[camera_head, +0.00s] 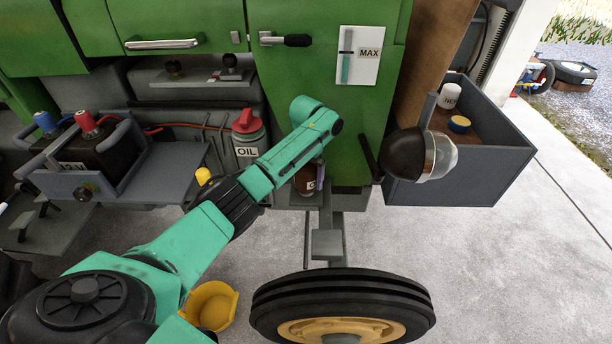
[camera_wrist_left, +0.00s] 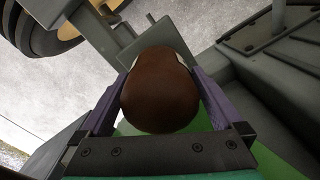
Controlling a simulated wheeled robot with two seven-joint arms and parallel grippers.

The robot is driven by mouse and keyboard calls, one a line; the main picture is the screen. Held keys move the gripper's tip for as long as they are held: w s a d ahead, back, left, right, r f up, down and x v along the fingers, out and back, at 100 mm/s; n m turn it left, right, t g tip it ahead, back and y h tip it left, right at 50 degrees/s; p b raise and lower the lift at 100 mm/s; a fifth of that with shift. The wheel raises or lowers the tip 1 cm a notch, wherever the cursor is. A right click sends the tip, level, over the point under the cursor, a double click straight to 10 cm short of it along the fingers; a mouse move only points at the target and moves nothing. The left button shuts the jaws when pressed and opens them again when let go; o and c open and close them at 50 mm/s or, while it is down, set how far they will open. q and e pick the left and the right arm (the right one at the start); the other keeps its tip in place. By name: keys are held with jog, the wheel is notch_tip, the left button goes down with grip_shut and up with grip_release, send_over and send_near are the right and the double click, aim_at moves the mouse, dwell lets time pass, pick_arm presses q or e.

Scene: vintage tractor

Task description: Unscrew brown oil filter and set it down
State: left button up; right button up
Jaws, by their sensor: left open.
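The brown oil filter (camera_head: 308,182) shows partly in the head view, below my left arm at the lower edge of the green panel. It has a pale label, and my arm hides its upper part. In the left wrist view the filter (camera_wrist_left: 160,100) is a rounded brown shape. My left gripper (camera_wrist_left: 163,85) is open, with its two purple-sided fingers on either side of the filter. I cannot tell whether the fingers touch it. In the head view my left arm hides most of the gripper. My right gripper is not in view.
A grey-red oil can (camera_head: 247,137) stands just left of the filter. A lamp-like clear dome (camera_head: 440,156) is to the right, in front of an open grey tray (camera_head: 465,178). A tyre (camera_head: 342,284) and a yellow bowl (camera_head: 212,306) are below, with bare concrete floor around.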

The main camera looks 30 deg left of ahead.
pick_arm(q)
jog(key=shift+m, duration=0.9)
jog(key=c, duration=0.7)
jog(key=n, duration=0.5)
jog(key=shift+d+n, duration=0.1)
jog(key=shift+n, duration=0.2)
jog(key=n, duration=0.6)
jog(key=shift+n, duration=0.3)
jog(key=o, duration=0.7)
